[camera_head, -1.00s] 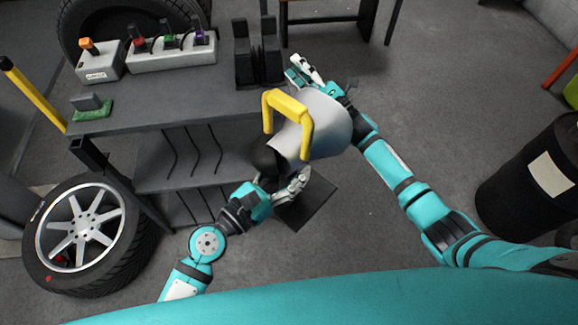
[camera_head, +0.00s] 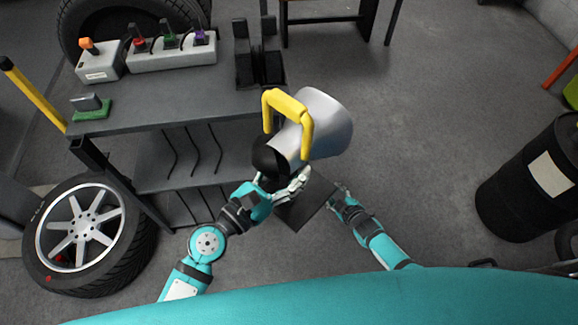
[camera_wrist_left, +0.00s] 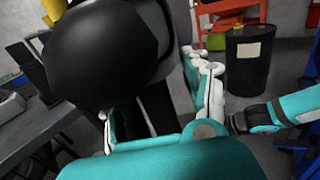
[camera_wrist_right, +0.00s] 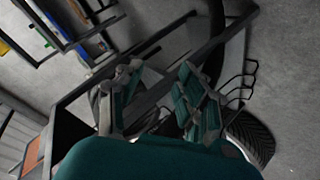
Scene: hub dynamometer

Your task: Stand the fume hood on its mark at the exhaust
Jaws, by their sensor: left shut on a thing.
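The fume hood is a silver cone (camera_head: 325,125) with a yellow handle (camera_head: 288,105) and a rounded black end (camera_head: 268,158). It is tilted, wide end up and to the right in the head view. My left gripper (camera_head: 280,184) is shut on the black end and holds the hood up beside the workbench. The black end fills much of the left wrist view (camera_wrist_left: 105,50). A dark flat square (camera_head: 318,200) lies on the floor below; I cannot tell whether it is the mark. My right gripper (camera_head: 340,190) is empty by the square's right side, its fingers apart in the right wrist view (camera_wrist_right: 158,95).
The grey workbench (camera_head: 150,112) stands left of the hood, with switch boxes (camera_head: 170,52) and a black stand (camera_head: 258,65) on it. A wheel (camera_head: 85,235) leans at the lower left. A black barrel (camera_head: 530,190) stands at right. The floor between is clear.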

